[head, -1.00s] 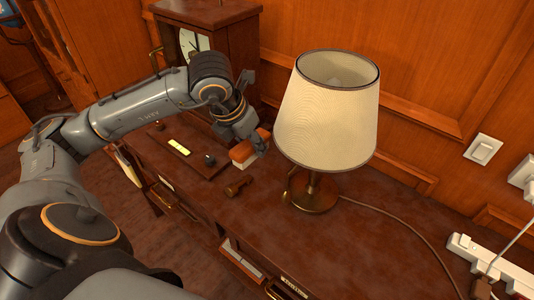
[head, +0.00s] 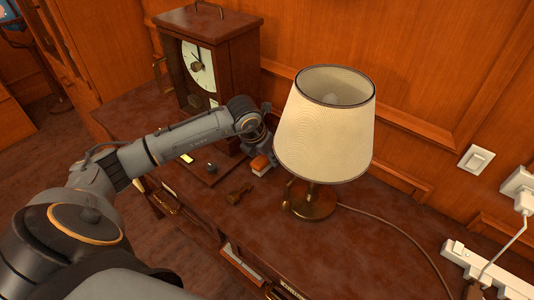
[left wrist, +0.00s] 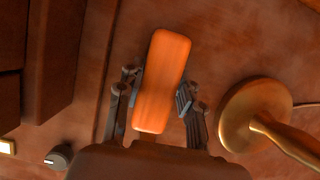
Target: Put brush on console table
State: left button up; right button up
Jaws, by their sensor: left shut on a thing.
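The brush (head: 261,165) has an orange wooden back and a pale underside. It is at the console table (head: 250,222), between the clock and the lamp; I cannot tell whether it touches the top. My left gripper (head: 260,154) is shut on the brush from above. In the left wrist view the brush's orange back (left wrist: 162,80) lies between the two dark fingers, over the reddish-brown tabletop. My right gripper is not in view.
A lamp (head: 326,125) with a brass base (head: 313,203) stands close to the right of the brush. A wooden clock (head: 208,50) stands behind my left arm.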

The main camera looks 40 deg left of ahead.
pick_arm(q)
jog(key=shift+f+b, duration=0.2)
jog(key=shift+b, duration=0.15)
jog(key=o, duration=1)
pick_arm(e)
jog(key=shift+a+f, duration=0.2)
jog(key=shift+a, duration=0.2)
pick_arm(q)
jog(key=shift+r, duration=0.15)
jog(key=shift+r+p, duration=0.15)
jog(key=shift+p, duration=0.25)
jog(key=shift+s+r, duration=0.1)
jog(key=shift+r, duration=0.25)
jog(key=b+v, duration=0.1)
jog(key=v, duration=1)
jog(key=shift+s+b, duration=0.15)
jog(key=shift+b, duration=0.25)
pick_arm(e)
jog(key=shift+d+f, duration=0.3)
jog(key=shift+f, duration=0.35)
pick_arm(q)
jog(key=shift+r, duration=0.1)
